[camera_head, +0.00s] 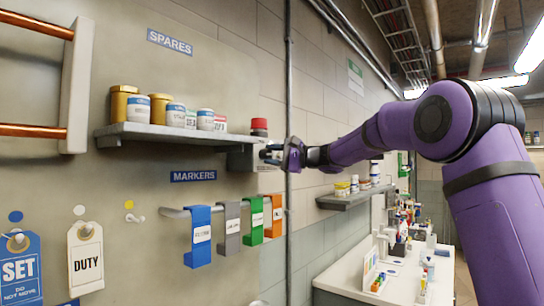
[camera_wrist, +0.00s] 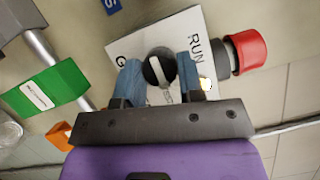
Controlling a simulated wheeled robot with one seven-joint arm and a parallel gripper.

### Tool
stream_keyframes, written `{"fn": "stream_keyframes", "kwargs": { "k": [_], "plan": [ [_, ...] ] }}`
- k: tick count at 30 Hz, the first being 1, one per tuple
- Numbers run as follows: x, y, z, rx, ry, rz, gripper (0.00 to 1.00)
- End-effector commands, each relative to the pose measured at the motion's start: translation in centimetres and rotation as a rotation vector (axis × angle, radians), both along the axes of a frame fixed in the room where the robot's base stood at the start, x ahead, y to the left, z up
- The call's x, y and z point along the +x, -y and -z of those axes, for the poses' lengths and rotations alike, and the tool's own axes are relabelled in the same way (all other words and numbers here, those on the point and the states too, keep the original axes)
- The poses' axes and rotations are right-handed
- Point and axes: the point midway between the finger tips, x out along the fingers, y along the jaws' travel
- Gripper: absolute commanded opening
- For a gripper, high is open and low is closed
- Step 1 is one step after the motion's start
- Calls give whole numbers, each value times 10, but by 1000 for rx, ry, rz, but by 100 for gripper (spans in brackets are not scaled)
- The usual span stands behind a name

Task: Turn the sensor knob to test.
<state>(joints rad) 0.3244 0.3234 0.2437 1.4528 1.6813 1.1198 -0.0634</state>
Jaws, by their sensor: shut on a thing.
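The sensor knob (camera_wrist: 154,70) is a round black knob with a pale bar, on a white plate (camera_wrist: 184,24) in the wrist view. The plate reads RUN on the right; a letter G shows on the left, and other lettering is covered by my gripper. My gripper (camera_wrist: 160,76) has its two blue fingers on either side of the knob, shut on it. Where the bar points among the marks is hard to tell. In the head view my gripper (camera_head: 268,154) reaches the grey box (camera_head: 240,160) at the shelf's right end; the knob itself is hidden there.
A red-capped part (camera_wrist: 248,50) sticks out close to the right finger. The spares shelf (camera_head: 165,132) with several jars is to the left. Below hang blue (camera_head: 199,236), grey, green and orange markers on a rail. A vertical conduit (camera_head: 289,80) runs just right of the box.

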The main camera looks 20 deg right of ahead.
Motion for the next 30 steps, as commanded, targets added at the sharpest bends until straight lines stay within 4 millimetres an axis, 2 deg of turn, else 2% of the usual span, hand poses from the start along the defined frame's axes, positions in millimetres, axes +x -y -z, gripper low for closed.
{"fn": "stream_keyframes", "kwargs": {
  "k": [4,5,6,8,16,20,30],
  "plan": [
    [0,1,1,0,-2,1,12],
    [0,1,1,0,-2,1,40],
    [0,1,1,0,-2,1,49],
    [0,1,1,0,-2,1,61],
    [0,1,0,-1,-1,1,61],
    [-4,7,1,-1,-1,2,61],
    [-35,57,6,-1,-1,4,61]
  ]
}}
